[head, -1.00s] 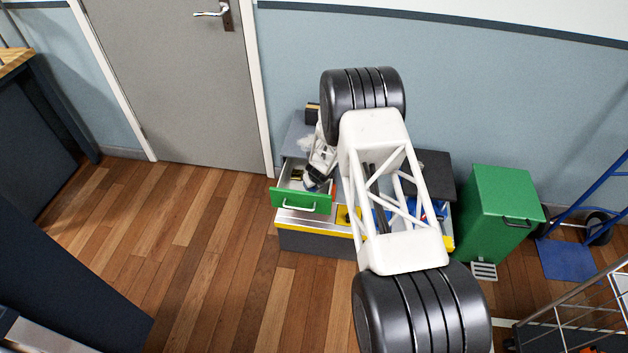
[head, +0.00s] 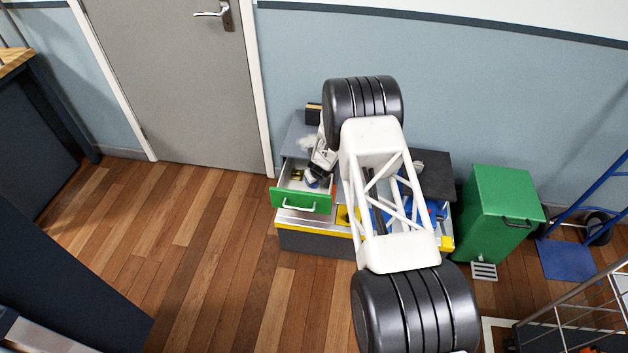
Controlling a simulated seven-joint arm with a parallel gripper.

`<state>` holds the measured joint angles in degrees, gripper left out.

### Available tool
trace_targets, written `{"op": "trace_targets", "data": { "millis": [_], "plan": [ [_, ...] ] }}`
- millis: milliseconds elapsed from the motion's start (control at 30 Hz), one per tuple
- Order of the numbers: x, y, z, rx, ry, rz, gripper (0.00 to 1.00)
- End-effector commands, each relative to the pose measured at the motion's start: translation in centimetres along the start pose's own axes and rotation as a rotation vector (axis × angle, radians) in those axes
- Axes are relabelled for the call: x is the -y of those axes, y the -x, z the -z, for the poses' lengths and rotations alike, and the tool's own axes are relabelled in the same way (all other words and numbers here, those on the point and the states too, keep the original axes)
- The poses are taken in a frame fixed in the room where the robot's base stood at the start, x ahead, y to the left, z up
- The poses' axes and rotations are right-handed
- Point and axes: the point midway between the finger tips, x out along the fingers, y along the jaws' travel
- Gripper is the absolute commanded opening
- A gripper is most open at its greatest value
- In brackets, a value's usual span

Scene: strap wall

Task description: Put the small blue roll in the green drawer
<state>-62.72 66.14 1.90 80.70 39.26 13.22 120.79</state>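The green drawer (head: 302,200) is pulled open at the left end of the low cabinet. My gripper (head: 314,178) is over the right side of the open drawer, pointing down into it. A small blue patch (head: 311,182) shows at the fingertips, inside the drawer's outline. It may be the small blue roll, but it is too small to be sure. I cannot tell whether the fingers hold it or are apart from it. A small yellow and black item (head: 296,175) lies in the back of the drawer.
My arm hides much of the cabinet's middle. Blue items (head: 437,210) show in a tray on the right, near a dark top (head: 432,172). A green bin (head: 500,212) stands right of the cabinet. The floor (head: 200,240) at the left is clear.

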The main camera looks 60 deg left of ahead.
Motion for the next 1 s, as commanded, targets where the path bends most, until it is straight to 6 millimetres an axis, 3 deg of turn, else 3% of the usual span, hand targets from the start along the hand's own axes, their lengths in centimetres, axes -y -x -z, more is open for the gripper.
{"op": "trace_targets", "data": {
  "millis": [200, 233, 400, 1000],
  "plan": [
    [0.0, -0.3, 0.1, 0.000, 0.000, 0.000, 0.25],
    [0.0, -0.3, 0.1, 0.000, 0.000, 0.000, 0.55],
    [0.0, -0.2, 0.1, 0.000, 0.000, 0.000, 0.77],
    [0.0, 0.9, -0.1, 0.001, 0.000, 0.000, 0.77]
  ]
}}
